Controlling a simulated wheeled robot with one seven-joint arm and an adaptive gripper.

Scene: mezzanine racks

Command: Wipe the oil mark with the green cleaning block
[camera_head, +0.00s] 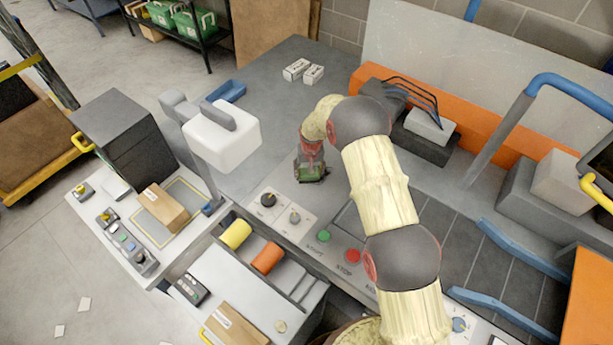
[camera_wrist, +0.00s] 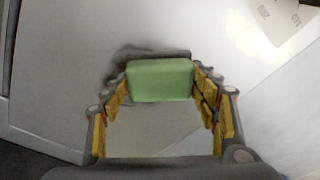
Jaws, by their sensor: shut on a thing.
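My gripper (camera_wrist: 160,84) is shut on the green cleaning block (camera_wrist: 160,81), with the yellow-padded fingers at its two sides in the wrist view. A dark smudge, the oil mark (camera_wrist: 118,66), shows on the light grey surface around the block's upper and left edges. The block covers part of the mark. I cannot tell whether the block touches the surface. In the head view my gripper (camera_head: 310,172) points down at the grey worktop (camera_head: 262,120), behind the control panel, and only a little of the green block (camera_head: 312,180) shows.
Two small white boxes (camera_head: 296,70) and a blue tray (camera_head: 228,91) lie farther back on the worktop. A white lamp-like head on a post (camera_head: 222,140) stands close left of my gripper. Panel knobs (camera_head: 268,200) are just in front.

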